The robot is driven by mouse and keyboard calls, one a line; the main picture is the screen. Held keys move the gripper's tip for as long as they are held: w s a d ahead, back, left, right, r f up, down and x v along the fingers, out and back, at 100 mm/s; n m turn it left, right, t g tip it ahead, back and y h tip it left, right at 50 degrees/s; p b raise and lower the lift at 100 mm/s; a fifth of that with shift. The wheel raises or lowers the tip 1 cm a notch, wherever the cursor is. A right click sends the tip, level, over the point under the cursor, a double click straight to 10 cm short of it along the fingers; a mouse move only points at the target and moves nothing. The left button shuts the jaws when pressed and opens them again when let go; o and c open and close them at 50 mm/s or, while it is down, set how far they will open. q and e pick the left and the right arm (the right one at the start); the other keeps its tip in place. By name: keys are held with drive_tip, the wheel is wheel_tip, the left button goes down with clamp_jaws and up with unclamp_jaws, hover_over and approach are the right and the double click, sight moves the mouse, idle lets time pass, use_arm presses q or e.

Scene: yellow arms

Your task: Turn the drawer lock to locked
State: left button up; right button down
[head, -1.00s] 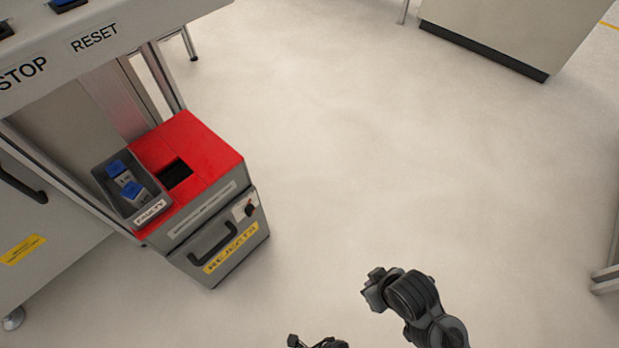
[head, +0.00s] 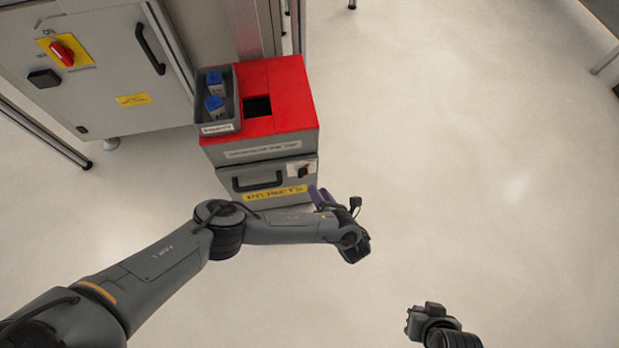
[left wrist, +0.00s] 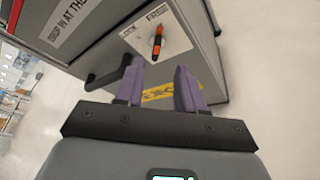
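The drawer lock (head: 303,171) is a small knob on a white plate at the upper right of the grey drawer front (head: 225,181). In the left wrist view the knob (left wrist: 157,42) is black with orange-red marks and stands nearly upright, pointing towards the word that looks like FREE; a second label lies to its left. My left gripper (head: 323,198) is in front of the drawer, just below and right of the lock. Its two purple fingers (left wrist: 160,85) are apart and empty, with the knob beyond their tips. My right gripper (head: 424,314) is low at the right, away from the drawer; its fingers are unclear.
The drawer's black handle (head: 257,181) is left of the lock. A grey bin with blue-topped pieces (head: 233,110) sits beside the red top (head: 285,80). A cabinet with a red switch (head: 62,52) stands left. The floor (head: 460,150) at right is clear.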

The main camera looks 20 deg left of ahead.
sight(305, 176)
use_arm(q)
drive_tip(key=b+x, duration=0.4)
drive_tip(key=x, duration=0.4)
drive_tip(key=shift+s+a, duration=0.15)
drive_tip(key=shift+a, duration=0.1)
drive_tip(key=shift+s+a, duration=0.1)
drive_tip(key=shift+a, duration=0.05)
clamp_jaws()
